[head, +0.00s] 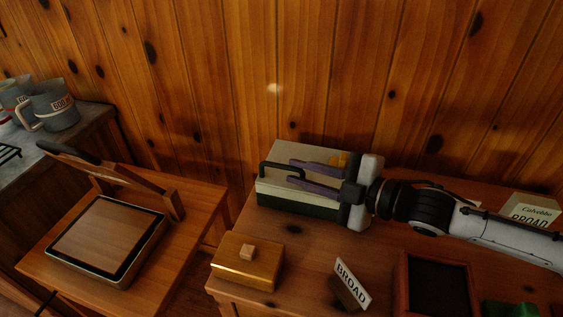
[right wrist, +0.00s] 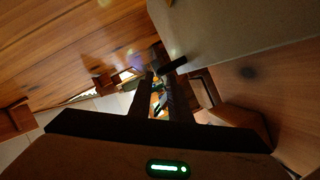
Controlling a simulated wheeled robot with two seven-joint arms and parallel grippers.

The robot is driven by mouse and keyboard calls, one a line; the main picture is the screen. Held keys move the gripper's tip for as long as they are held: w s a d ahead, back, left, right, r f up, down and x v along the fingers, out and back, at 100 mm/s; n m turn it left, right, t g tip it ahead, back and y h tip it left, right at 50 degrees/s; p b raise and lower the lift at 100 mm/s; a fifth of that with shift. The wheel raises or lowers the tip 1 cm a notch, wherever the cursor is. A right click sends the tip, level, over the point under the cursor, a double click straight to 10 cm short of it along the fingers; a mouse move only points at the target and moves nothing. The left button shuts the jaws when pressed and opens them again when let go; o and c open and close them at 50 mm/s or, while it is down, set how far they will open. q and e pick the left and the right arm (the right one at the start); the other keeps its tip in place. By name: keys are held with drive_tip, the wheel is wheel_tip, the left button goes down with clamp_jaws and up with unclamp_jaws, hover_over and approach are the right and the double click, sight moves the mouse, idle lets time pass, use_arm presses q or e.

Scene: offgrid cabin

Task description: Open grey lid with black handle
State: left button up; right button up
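The grey lid (head: 300,151) tops a box with a dark lower part, standing on the wooden table against the plank wall. The lid looks shut. Its black handle (head: 267,170) is a bar toward the left side. My right gripper (head: 290,171) reaches in from the right, with two purple fingers apart and their tips close to the handle. I cannot tell whether the handle lies between them. In the right wrist view the dark handle (right wrist: 173,64) shows just past the fingertips, beside the pale lid surface (right wrist: 230,40). My left gripper is not in view.
A wooden box with a knob (head: 247,262) and a "BROAD" card (head: 351,286) stand in front. A dark red-framed tray (head: 438,259) is at right. Grey mugs (head: 54,104) stand beyond.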

sight(287, 168)
drive_tip(key=x, duration=0.5)
drive_tip(key=shift+w+a, duration=0.15)
drive_tip(key=shift+w, duration=0.05)
clamp_jaws()
